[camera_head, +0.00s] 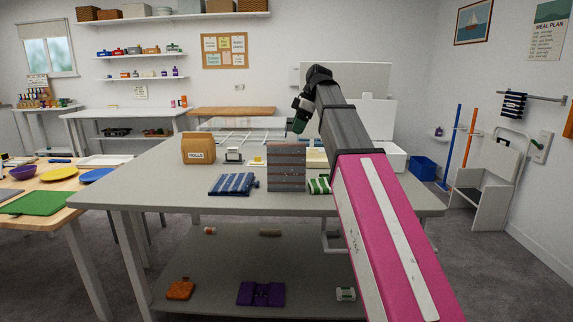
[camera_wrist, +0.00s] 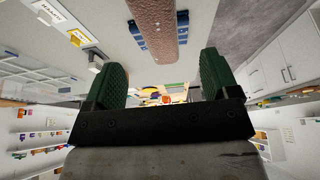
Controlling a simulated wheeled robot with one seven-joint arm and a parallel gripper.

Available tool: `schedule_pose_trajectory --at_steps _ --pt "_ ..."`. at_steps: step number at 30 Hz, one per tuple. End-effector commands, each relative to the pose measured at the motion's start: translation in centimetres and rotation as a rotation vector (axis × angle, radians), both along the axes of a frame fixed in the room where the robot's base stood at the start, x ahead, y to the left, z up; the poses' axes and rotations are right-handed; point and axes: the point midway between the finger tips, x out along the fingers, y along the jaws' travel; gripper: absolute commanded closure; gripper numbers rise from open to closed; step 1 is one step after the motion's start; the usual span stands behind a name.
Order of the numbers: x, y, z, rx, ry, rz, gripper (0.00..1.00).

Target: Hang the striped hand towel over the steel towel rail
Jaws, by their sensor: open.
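A grey cloth with reddish stripes (camera_head: 287,168) stands upright at the table's front edge, like a hanging towel; I cannot see what supports it. In the wrist view it appears as a brownish band (camera_wrist: 155,25) beyond my fingers. A steel rail (camera_head: 545,98) on the right wall carries a dark striped cloth (camera_head: 514,105). My gripper (camera_head: 300,115) is open and empty above the table, its green fingers apart in the wrist view (camera_wrist: 162,80).
A paper bag (camera_head: 198,148) and small items stand on the grey table (camera_head: 180,178). A lower shelf (camera_head: 220,270) holds several things.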

Motion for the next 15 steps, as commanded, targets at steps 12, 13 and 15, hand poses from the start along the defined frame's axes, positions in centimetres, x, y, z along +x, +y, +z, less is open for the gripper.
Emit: schedule_pose_trajectory --at_steps 12,13,15 --pt "0.0 1.9 -4.4 0.000 0.000 0.000 0.19" --pt "0.0 2.0 -4.6 0.000 0.000 0.000 0.19" --pt "0.1 2.3 -5.1 0.000 0.001 0.000 0.19"
